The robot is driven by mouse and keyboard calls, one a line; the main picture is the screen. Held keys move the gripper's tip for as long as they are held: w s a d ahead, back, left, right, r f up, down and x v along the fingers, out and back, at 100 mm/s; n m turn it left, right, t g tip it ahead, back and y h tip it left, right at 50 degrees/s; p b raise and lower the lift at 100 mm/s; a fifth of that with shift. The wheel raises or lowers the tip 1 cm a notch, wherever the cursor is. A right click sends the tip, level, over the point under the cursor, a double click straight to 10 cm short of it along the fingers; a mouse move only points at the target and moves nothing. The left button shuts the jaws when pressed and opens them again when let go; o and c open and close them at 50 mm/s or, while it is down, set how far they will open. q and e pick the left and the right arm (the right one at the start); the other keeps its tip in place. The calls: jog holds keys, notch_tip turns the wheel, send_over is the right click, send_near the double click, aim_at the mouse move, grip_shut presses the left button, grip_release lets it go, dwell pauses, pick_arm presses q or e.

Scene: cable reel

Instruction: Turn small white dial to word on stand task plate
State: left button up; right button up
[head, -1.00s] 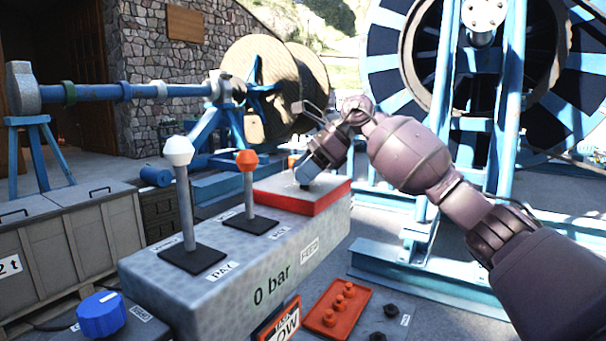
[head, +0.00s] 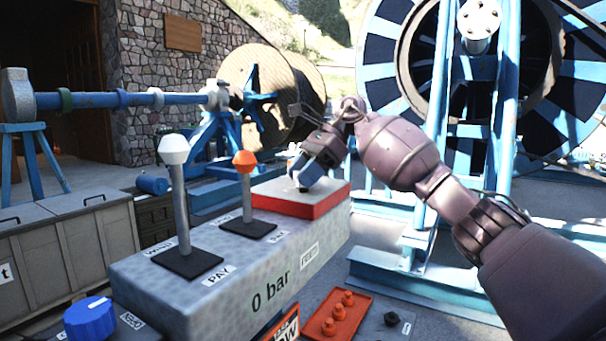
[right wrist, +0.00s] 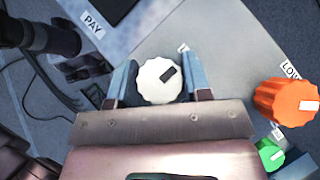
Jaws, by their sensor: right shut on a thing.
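My right gripper (head: 304,180) reaches down over the red-edged box (head: 310,204) at the far end of the grey control stand (head: 215,285). In the right wrist view its two blue fingers are shut on either side of the small white dial (right wrist: 155,84). The dial's black mark points to the upper right. A label just above the dial is partly hidden and unreadable. In the head view the gripper hides the dial. The task plate (head: 288,328), orange-edged, is cut off at the bottom; its word ends in "OW". My left gripper is out of view.
White-topped (head: 173,150) and orange-topped (head: 245,162) levers stand on the control stand. A blue dial (head: 90,320) is at lower left. An orange dial (right wrist: 287,101) beside a "LOW" label and a green dial (right wrist: 267,155) are right of the gripper in the wrist view.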

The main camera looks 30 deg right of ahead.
jog(key=o, duration=0.9)
jog(key=v, duration=1.1)
